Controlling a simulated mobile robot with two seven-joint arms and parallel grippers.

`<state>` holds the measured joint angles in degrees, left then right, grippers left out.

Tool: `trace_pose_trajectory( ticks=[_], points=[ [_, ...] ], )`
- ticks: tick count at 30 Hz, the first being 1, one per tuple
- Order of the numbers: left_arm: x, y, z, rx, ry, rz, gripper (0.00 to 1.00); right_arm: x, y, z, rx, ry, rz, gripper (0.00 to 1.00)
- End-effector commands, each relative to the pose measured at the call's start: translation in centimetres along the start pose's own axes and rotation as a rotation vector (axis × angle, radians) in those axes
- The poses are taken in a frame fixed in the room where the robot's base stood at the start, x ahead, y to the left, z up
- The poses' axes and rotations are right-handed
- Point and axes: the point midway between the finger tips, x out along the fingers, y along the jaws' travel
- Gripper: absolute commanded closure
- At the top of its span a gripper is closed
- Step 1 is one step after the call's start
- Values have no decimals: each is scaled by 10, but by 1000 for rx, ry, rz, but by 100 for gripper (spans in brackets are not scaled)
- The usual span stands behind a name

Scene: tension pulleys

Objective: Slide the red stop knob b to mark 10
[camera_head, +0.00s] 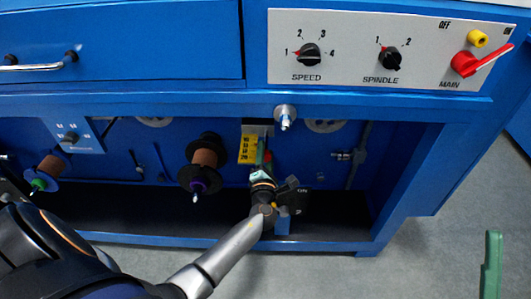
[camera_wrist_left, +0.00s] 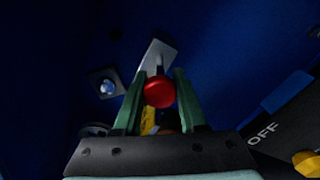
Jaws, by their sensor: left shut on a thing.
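The red stop knob (camera_wrist_left: 159,91) sits between the two green fingers of my left gripper (camera_wrist_left: 160,88) in the left wrist view, and the gripper is shut on it. In the head view, my left gripper (camera_head: 264,160) reaches into the open bay below the panel and mostly hides the knob. A yellow scale (camera_head: 248,147) with dark numbers stands just left of the gripper, below a grey bracket. Its numbers are too small to read surely, and the knob's mark cannot be told. A green finger, seemingly of my right gripper (camera_head: 492,262), shows at the lower right, away from the machine.
A brown spool (camera_head: 204,160) on a dark flange is left of the scale. Another spool (camera_head: 50,167) is further left. A black box with an ON/OFF label (camera_head: 294,196) is close right of my left gripper. The bay's blue upper edge (camera_head: 200,103) runs above.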

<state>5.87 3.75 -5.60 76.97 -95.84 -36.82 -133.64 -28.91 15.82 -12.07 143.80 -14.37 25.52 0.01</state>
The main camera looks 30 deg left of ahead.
Motion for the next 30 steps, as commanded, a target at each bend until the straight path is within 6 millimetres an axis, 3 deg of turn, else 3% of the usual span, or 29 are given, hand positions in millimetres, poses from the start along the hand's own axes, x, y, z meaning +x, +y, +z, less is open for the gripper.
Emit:
trace_pose_trajectory(
  ticks=[6,30],
  points=[
    [0,0,0,0,0,1,100,0,0,0,0,-1,0,22],
    [0,0,0,1,1,1,100,0,0,1,-1,-2,0,22]
  ],
)
